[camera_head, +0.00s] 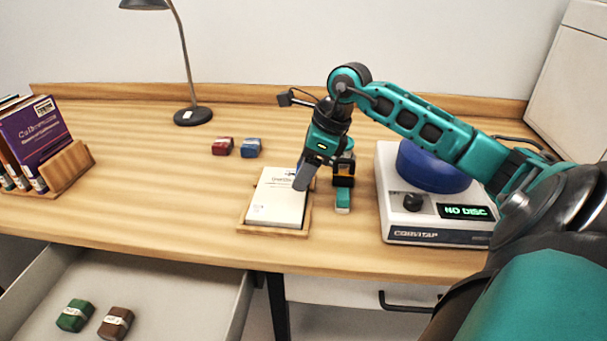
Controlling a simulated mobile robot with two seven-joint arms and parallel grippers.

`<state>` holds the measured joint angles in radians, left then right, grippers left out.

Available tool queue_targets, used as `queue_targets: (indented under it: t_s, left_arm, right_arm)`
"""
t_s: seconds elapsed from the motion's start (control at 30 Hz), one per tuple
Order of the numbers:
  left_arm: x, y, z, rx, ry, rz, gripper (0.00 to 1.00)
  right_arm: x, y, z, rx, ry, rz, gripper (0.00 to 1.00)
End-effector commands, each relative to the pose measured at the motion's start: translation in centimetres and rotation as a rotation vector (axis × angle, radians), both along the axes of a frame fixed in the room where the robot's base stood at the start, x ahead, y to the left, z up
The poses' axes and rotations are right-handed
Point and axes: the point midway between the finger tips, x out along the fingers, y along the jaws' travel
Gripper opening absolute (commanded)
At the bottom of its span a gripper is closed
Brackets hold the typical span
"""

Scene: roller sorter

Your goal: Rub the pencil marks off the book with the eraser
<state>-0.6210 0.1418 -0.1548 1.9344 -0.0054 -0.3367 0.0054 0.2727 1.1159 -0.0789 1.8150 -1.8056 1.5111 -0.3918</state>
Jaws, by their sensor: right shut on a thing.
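The book (274,205), white-covered with printed text, lies on a wooden tray (272,232) near the front of the desk. A small dark-blue mark shows near its upper right corner; I cannot tell whether this is pencil. My right gripper (301,184) points down at the book's right edge, its grey finger covering part of the cover. It is shut on the eraser, which the finger hides almost wholly. I cannot tell whether the eraser touches the cover. My left gripper is out of view.
A teal and black device (343,198) stands close right of the book. A disc machine (436,231) reading "NO DISC" is farther right. Red (222,146) and blue (250,147) blocks, a lamp (192,115) and a book rack (66,168) stand left. An open drawer (190,285) holds two blocks.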

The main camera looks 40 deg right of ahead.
Motion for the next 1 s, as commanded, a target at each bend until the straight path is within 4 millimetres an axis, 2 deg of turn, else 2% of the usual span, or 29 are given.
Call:
queue_targets:
  t_s: [0.1, 0.4, 1.0]
  left_arm:
    - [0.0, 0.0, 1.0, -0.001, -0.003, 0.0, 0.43]
    - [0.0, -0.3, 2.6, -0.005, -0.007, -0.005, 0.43]
    - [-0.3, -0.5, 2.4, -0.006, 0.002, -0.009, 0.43]
  right_arm:
    - [0.0, -0.3, 1.5, -0.002, -0.001, -0.002, 0.34]
    - [0.0, -0.7, 3.8, -0.001, -0.001, -0.004, 0.34]
    - [0.0, -0.8, 3.9, -0.001, -0.002, -0.004, 0.34]
